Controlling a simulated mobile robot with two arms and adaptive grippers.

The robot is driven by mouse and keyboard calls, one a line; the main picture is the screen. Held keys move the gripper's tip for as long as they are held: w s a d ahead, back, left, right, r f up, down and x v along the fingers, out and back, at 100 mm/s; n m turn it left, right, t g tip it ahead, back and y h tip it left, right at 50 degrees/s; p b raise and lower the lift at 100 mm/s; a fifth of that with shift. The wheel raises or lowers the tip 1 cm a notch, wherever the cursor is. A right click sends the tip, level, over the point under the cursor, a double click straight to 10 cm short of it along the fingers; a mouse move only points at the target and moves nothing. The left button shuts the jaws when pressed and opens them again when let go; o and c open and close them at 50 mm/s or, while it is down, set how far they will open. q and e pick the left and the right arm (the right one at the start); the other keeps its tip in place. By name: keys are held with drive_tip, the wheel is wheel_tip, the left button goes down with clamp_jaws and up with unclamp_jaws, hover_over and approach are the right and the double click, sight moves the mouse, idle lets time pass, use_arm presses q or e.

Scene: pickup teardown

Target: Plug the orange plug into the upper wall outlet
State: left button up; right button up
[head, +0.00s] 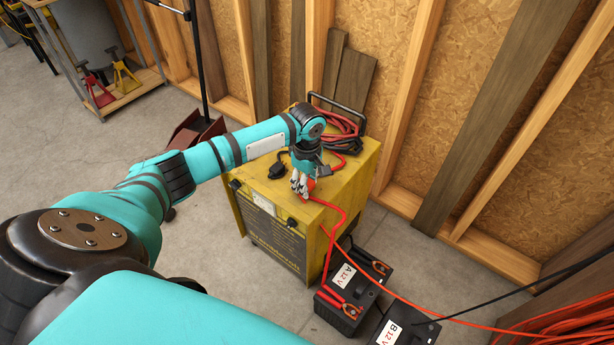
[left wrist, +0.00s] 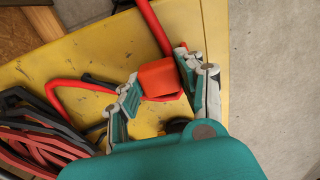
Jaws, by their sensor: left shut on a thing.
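The orange plug (left wrist: 160,78) sits between the fingers of my left gripper (left wrist: 158,84) in the left wrist view, and the fingers are shut on it. In the head view, my left gripper (head: 302,186) points down at the top of the yellow charger box (head: 345,190), and a bit of the orange plug (head: 310,184) shows beside the fingers. Whether the plug touches the box top is hard to tell. No wall outlet is in view. My right gripper is not in view.
Battery A (head: 345,278) and battery B (head: 398,328) stand on the floor to the right, with red cords stretching right. Wall studs stand behind.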

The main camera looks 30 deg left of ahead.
use_arm(q)
drive_tip(key=shift+f, duration=0.4)
drive_tip(key=o, duration=1.3)
drive_tip(key=shift+c, duration=0.2)
